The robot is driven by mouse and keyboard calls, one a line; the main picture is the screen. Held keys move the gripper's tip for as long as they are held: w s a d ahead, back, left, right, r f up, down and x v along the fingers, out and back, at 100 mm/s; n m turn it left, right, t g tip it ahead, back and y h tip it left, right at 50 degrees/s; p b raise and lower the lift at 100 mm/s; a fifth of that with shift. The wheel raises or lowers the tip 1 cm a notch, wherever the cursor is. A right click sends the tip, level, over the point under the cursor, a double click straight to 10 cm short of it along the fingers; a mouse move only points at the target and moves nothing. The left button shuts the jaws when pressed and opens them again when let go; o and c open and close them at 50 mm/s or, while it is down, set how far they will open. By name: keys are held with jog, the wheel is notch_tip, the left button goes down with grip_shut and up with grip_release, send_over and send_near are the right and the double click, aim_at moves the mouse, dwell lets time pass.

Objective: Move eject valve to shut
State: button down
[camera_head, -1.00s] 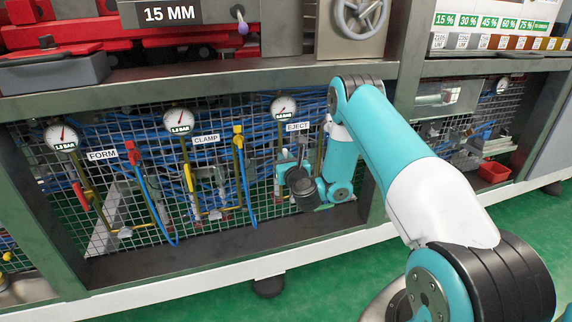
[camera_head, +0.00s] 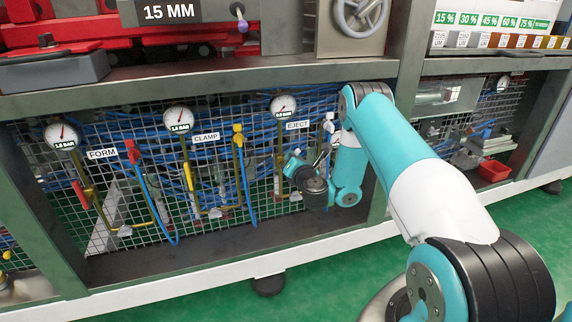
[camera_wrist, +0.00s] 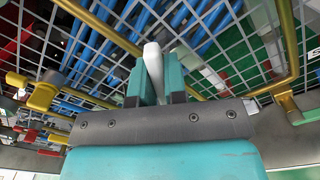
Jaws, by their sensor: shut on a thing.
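The eject valve's pale lever (camera_wrist: 153,65) stands between the two teal fingers of my gripper (camera_wrist: 157,82) in the wrist view. My gripper is shut on it. In the head view my gripper (camera_head: 291,162) is at the mesh, below the EJECT label (camera_head: 298,125) and eject gauge (camera_head: 283,105). The lever itself is hidden or too small to make out there. A brass pipe (camera_wrist: 288,45) runs close to the right of my fingers in the wrist view. A white fitting (camera_head: 328,125) shows right of the label.
The CLAMP valve's yellow lever (camera_head: 188,177) and the FORM valve's red lever (camera_head: 80,194) are to the left. Blue hoses run behind the wire mesh. A dark frame post (camera_head: 378,190) stands right of my wrist. The shelf (camera_head: 200,78) overhangs above.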

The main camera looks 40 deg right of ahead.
jog(key=m, duration=0.2)
jog(key=d+f+m+b, duration=0.1)
jog(key=m, duration=0.1)
jog(key=shift+s, duration=0.2)
jog(key=shift+f, duration=0.1)
jog(key=m, duration=0.1)
jog(key=m+b, duration=0.1)
jog(key=f+m, duration=0.1)
jog(key=shift+s+d+m, duration=0.1)
jog(key=shift+d+m, duration=0.2)
jog(key=c, duration=1.1)
grip_release()
